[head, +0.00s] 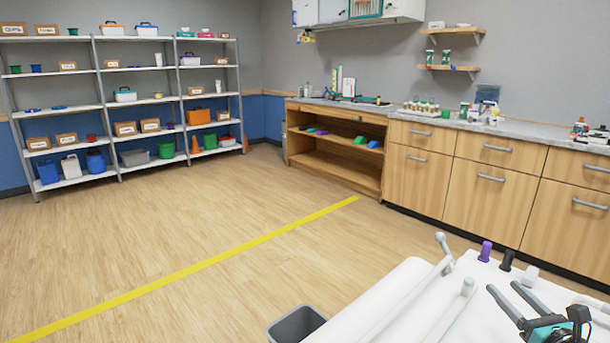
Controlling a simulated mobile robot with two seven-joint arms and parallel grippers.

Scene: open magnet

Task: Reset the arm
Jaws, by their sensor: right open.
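My right gripper (503,287) is at the bottom right of the head view, with dark fingers and a teal body. Its two fingers are spread apart, with nothing seen between them. It is over a white surface (378,305) with rounded edges. My left gripper is not in view.
Light grey rods with rounded ends lie along the white surface. Purple (485,251), black (507,260) and grey upright pieces stand at its far edge. A grey bin (296,325) is on the floor beside it. Wooden cabinets (485,190) and loaded shelves (124,107) line the walls. The middle floor is clear, crossed by a yellow line (190,270).

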